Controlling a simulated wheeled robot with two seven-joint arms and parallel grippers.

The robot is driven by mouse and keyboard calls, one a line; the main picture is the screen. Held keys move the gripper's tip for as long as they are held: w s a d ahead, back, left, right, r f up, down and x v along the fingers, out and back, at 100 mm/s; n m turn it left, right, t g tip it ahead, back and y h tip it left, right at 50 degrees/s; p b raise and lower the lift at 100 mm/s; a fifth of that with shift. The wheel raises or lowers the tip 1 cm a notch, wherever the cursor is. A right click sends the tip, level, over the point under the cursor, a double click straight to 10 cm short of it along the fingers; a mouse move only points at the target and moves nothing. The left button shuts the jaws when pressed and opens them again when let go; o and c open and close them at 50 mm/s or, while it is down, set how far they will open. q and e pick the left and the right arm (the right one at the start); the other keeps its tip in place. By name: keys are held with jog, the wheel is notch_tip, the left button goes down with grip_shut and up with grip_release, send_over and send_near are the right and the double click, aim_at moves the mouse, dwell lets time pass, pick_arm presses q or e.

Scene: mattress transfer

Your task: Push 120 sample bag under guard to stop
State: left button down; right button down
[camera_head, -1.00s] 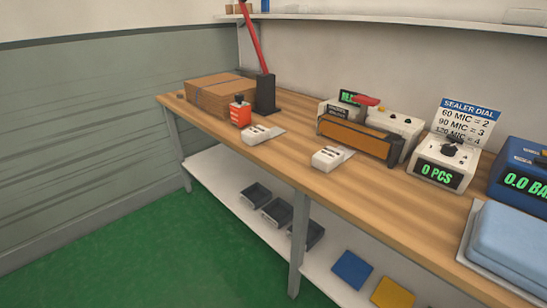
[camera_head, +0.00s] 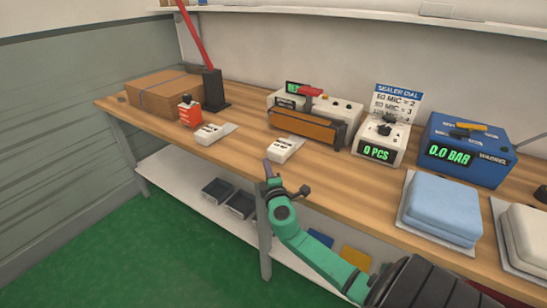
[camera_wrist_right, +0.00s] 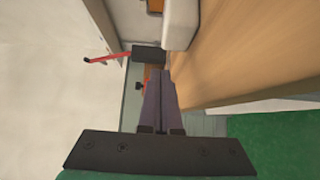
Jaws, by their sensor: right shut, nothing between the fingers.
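Two white sample bags lie on the wooden bench in the head view, a left one (camera_head: 209,134) and a right one (camera_head: 283,150). Their labels are too small to tell which is the 120 one. The sealer (camera_head: 345,112) stands behind the right bag, with a long brown-and-dark guard bar (camera_head: 301,126) across its front. My right gripper (camera_head: 267,163) is shut and empty, at the bench's front edge just in front of the right bag. In the right wrist view its fingers (camera_wrist_right: 160,88) lie together. A white block (camera_wrist_right: 180,24), perhaps a bag, is beyond them. My left gripper is not in view.
A red lever (camera_head: 197,42), an orange-red box (camera_head: 190,112) and a cardboard stack (camera_head: 165,94) stand at left. A counter reading 0 PCS (camera_head: 377,153), a blue machine (camera_head: 466,150) and a blue pad (camera_head: 441,205) stand at right. A lower shelf (camera_head: 178,176) holds bins.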

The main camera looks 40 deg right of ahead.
aim_at(279, 154)
jog(key=d, duration=0.1)
jog(key=w+d, duration=0.1)
jog(key=d, duration=0.2)
jog(key=shift+w+d, duration=0.1)
jog(key=shift+w, duration=0.25)
jog(key=shift+f, duration=0.1)
jog(key=d+b, duration=0.1)
jog(key=w+d+b, duration=0.1)
jog(key=d, duration=0.1)
jog(key=shift+f, duration=0.1)
